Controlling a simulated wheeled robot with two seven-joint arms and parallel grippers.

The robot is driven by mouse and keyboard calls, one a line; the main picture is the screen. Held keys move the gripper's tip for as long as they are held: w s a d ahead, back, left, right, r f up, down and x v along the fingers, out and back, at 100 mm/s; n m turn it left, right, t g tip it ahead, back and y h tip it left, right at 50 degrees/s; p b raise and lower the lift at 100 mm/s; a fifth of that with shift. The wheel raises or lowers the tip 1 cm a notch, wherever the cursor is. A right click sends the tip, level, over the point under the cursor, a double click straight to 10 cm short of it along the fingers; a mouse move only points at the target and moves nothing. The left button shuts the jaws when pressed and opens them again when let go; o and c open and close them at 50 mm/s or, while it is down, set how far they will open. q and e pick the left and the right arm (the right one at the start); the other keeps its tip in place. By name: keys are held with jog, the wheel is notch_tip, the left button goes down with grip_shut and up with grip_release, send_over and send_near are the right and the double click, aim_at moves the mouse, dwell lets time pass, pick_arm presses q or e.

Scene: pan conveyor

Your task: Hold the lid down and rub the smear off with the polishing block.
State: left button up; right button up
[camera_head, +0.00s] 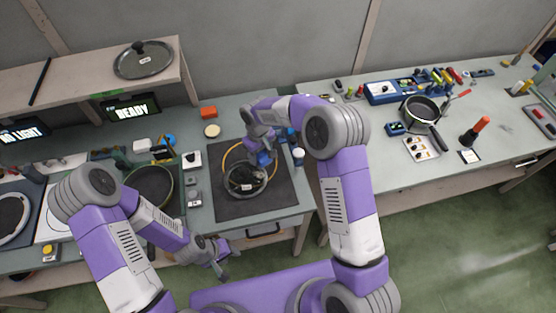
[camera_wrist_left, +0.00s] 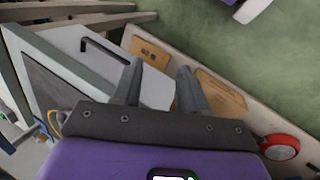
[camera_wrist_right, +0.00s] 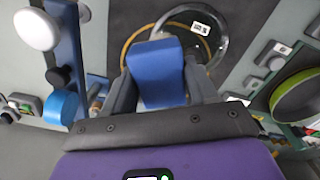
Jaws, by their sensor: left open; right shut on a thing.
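A lid (camera_head: 246,190) with a small white label lies on the dark mat (camera_head: 285,200), inside or beside a yellow ring. Its rim (camera_wrist_right: 222,45) shows in the right wrist view, partly hidden by the block. In the head view my right gripper (camera_head: 262,152) is over the lid's far side. My left gripper (camera_head: 221,262) is open and empty near the counter's front edge, away from the lid. I cannot make out the smear.
Another lid (camera_head: 143,62) sits on the shelf (camera_head: 75,78). A green-rimmed pan (camera_head: 150,185) stands left of the mat. A pot (camera_head: 420,112) stands on the right counter.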

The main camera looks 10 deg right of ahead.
pick_arm(q)
jog(key=shift+r, duration=0.15)
jog(key=shift+c, duration=1.3)
jog(key=shift+w+d, duration=0.15)
jog(key=shift+w, duration=0.25)
jog(key=shift+c, duration=1.1)
jog(key=w+d+m, duration=0.1)
jog(key=w+m, duration=0.2)
jog(key=w, duration=0.1)
jog(key=w+d+r+m, duration=0.1)
jog(key=w+m, duration=0.2)
jog(key=w, duration=0.1)
jog(key=w+d+r+m+g, duration=0.1)
jog(key=w+m, duration=0.2)
jog(key=w, duration=0.2)
jog(key=shift+d+r+y, duration=0.2)
jog(key=shift+y, duration=0.1)
grip_shut()
jog(key=w+d+r+m+y, duration=0.1)
jog(key=w+r+m+y, duration=0.1)
jog(key=w+r+m, duration=0.45)
notch_tip(320, 180, up, 3)
jog(key=m+y, duration=0.1)
jog(key=y, duration=0.1)
send_over(231, 185)
jog(key=shift+f, duration=3.15)
jog(key=shift+f, duration=1.6)
